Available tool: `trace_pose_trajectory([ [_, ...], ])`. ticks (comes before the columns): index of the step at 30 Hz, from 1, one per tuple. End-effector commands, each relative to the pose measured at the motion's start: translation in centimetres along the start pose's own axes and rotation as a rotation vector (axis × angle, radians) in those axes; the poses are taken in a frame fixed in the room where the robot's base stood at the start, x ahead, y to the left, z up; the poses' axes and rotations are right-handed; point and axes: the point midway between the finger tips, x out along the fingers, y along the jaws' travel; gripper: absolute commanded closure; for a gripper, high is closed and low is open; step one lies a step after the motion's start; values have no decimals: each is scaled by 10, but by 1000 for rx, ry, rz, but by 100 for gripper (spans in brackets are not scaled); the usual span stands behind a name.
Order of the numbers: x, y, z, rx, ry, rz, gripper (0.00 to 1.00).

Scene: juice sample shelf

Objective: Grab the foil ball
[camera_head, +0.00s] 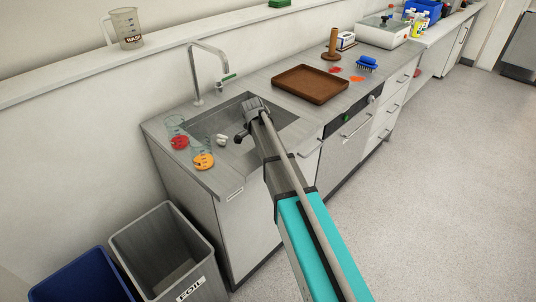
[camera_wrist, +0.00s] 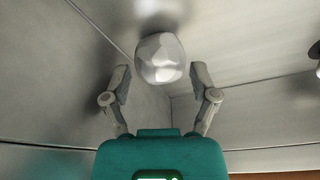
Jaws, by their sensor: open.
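The foil ball (camera_wrist: 160,58) is a pale grey, faceted lump in the wrist view, resting on a grey metal surface that looks like the inside of the sink (camera_head: 285,115). My gripper (camera_wrist: 160,72) is open, with one finger on each side of the ball and a visible gap to both. The ball lies around or just beyond the fingertips; the exact depth cannot be told.
A tap (camera_head: 195,75) stands behind the sink. A brown tray (camera_head: 311,84) is to the right. A grey bin marked FOIL (camera_head: 203,240) stands on the floor.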

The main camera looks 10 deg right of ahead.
Motion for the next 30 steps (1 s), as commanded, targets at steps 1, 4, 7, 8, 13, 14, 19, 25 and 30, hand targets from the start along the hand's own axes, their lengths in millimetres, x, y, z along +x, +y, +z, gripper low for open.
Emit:
trace_pose_trajectory([
  [1, 8, 0, 1, 0, 0, 0, 24],
  [4, 15, 0, 1, 0, 0, 0, 24],
  [7, 20, 0, 0, 0, 0, 0, 24],
  [8, 20, 0, 0, 0, 0, 0, 24],
  [13, 22, 0, 0, 0, 0, 0, 24],
  [14, 22, 0, 0, 0, 0, 0, 24],
  [19, 22, 0, 0, 0, 0, 0, 24],
  [25, 22, 0, 0, 0, 0, 0, 24],
  [30, 22, 0, 0, 0, 0, 0, 31],
])
